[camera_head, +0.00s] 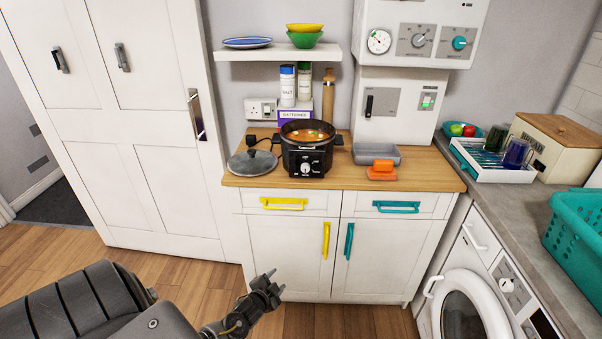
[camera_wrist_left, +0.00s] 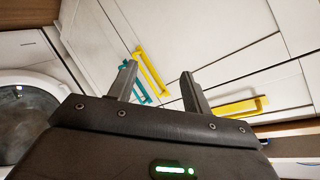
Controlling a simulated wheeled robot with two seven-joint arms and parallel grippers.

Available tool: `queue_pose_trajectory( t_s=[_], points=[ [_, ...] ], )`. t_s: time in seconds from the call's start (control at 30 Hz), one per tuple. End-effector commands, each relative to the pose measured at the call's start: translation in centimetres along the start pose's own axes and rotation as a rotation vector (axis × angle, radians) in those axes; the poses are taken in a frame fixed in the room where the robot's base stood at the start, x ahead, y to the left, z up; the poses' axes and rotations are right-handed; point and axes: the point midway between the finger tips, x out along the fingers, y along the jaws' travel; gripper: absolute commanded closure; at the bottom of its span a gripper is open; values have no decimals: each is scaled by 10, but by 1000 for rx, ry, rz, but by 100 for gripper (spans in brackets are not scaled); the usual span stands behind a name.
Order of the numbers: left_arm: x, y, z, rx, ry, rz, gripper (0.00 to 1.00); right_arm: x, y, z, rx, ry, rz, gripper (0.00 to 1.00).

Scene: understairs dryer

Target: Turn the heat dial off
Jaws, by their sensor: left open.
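Several dials show in the head view, and none has a readable label. A black slow cooker (camera_head: 303,150) with soup stands on the wooden counter, with a round dial (camera_head: 306,168) low on its front. The white wall unit above has a grey dial (camera_head: 418,40) and a teal dial (camera_head: 459,43). The dryer-like machine at right has a small dial (camera_head: 507,285). My left gripper (camera_head: 273,287) is open and empty, low in front of the cupboard and well below the counter. The left wrist view shows its two fingers (camera_wrist_left: 159,74) apart. My right gripper is out of view.
The cupboard has yellow handles (camera_head: 326,240) and teal handles (camera_head: 349,241). Beside the cooker are a glass lid (camera_head: 252,162), a grey tray (camera_head: 376,153) and an orange block (camera_head: 382,172). A shelf (camera_head: 279,53) overhangs behind. Floor in front is clear.

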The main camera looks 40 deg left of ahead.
Motion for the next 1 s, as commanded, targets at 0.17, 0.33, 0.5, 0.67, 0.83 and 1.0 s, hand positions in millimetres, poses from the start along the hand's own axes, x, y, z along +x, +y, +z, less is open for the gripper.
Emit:
queue_pose_trajectory(
  t_s=[0.17,0.33,0.5,0.67,0.83,1.0],
  points=[
    [0,-141,-124,106,262,-262,51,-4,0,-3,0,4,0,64],
    [-24,-211,-193,160,404,-416,51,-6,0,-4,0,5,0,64],
    [-36,-234,-216,178,451,-472,51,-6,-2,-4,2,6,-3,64],
    [-35,-237,-218,179,453,-475,51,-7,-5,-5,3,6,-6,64],
    [-20,-246,-228,179,453,-476,51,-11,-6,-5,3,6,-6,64],
    [6,-259,-243,177,453,-475,51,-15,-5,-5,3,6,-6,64]
  ],
)
